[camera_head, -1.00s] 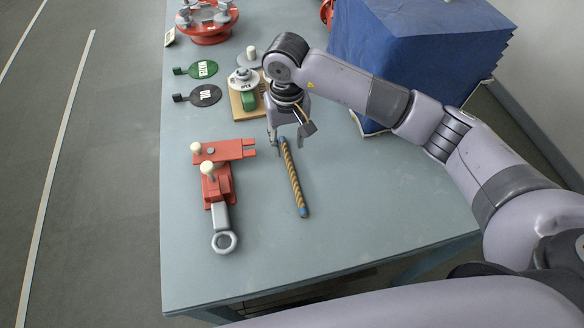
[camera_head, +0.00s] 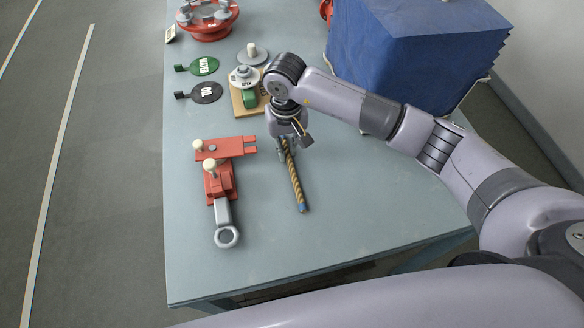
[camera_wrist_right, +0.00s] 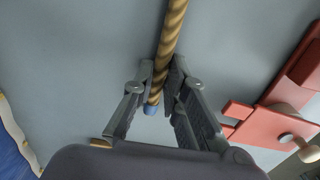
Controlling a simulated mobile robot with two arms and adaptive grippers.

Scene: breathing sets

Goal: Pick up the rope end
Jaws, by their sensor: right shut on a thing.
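The rope (camera_head: 295,184) is a short, straight, tan twisted piece with blue ends, lying on the grey-blue table. Its near blue end (camera_head: 302,208) is free on the table top in the head view. My right gripper (camera_head: 287,150) is at the far end of the rope, pointing down. In the right wrist view, the gripper's two fingers (camera_wrist_right: 161,85) are shut on the rope (camera_wrist_right: 171,38), one on each side, just above its blue tip (camera_wrist_right: 151,109). My left gripper is not in view.
A red clamp-like fixture with white knobs and a grey ring handle (camera_head: 220,185) lies left of the rope. Behind are a wooden block with a green valve (camera_head: 239,106), green and black tags (camera_head: 203,67), and a large blue covered box (camera_head: 415,50). The front table area is clear.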

